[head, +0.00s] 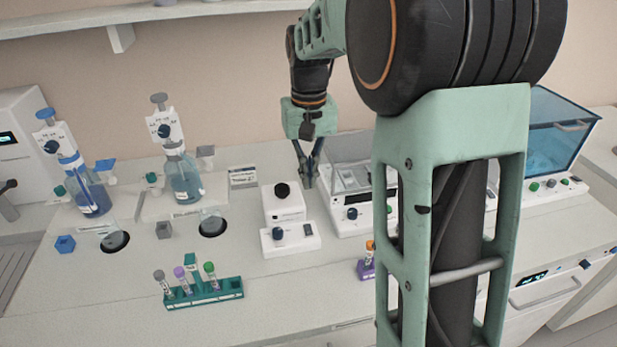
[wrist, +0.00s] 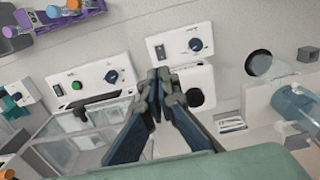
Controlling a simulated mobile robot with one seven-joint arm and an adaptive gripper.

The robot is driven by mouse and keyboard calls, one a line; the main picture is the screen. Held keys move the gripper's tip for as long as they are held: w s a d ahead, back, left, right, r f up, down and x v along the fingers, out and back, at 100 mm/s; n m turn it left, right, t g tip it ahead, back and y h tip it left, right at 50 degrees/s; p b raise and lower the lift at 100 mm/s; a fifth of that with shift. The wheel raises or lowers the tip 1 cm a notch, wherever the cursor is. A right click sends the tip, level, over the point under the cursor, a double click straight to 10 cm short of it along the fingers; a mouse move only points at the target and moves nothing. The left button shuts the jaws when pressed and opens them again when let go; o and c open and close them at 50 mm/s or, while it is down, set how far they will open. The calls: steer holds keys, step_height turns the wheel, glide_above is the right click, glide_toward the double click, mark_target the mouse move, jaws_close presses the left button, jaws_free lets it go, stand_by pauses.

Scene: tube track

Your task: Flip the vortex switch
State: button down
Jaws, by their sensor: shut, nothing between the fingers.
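The box also shows in the wrist view (wrist: 180,42). My gripper (head: 308,184) is shut and empty, pointing down just right of the mixer. In the wrist view its fingertips (wrist: 157,74) overlap the mixer's left edge; contact cannot be told.
A clear-lidded white device (head: 352,222) stands close to the right of my gripper. A green tube rack (head: 205,293) is at the front, and a purple rack (head: 366,270) is partly hidden by my arm. Two bottle dispensers (head: 183,172) (head: 85,190) stand left. Bench in front of the box is clear.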

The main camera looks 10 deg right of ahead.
step_height(320, 180, up, 10)
steer(key=s+b, duration=0.1)
steer(key=shift+s+r, duration=0.2)
steer(key=shift+s, duration=0.1)
